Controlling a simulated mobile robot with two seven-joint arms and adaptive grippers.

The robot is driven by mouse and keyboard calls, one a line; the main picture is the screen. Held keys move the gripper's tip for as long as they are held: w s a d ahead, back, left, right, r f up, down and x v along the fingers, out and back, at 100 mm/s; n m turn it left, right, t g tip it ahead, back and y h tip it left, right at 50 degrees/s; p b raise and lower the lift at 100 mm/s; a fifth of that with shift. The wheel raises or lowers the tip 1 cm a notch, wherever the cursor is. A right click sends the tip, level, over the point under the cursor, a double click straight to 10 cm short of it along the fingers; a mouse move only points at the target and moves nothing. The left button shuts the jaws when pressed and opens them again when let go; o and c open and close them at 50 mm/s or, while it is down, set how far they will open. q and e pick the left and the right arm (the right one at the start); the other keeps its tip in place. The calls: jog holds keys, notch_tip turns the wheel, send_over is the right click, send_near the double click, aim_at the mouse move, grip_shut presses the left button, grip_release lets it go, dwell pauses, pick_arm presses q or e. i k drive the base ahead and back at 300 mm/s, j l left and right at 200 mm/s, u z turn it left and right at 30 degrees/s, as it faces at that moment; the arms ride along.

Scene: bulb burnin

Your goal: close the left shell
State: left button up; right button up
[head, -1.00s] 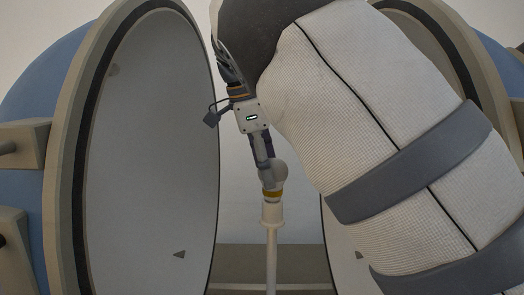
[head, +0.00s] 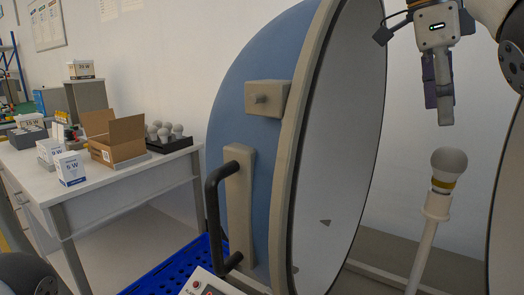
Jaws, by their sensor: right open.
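The left shell (head: 232,130) is a large blue hemisphere with a cream rim and a pale hollow inside. It stands open, its hollow facing right. A black bar handle (head: 214,215) is mounted on its outer side, below a cream block with a stub. A white bulb (head: 449,162) with a yellow band sits upright on a white post (head: 424,240) to the right of the shell. My right gripper (head: 445,112) points down above the bulb, open, empty and apart from it. My left gripper is not in view.
Part of the right shell (head: 509,215) shows at the right edge. A white table (head: 115,186) at left holds an open cardboard box (head: 119,142), a dark tray of bulbs (head: 169,146) and small cartons. A blue perforated crate (head: 172,272) and a control panel (head: 205,284) lie low in front.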

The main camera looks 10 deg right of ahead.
aim_at(295, 126)
jog(key=k+j, duration=1.1)
jog(key=j, duration=0.1)
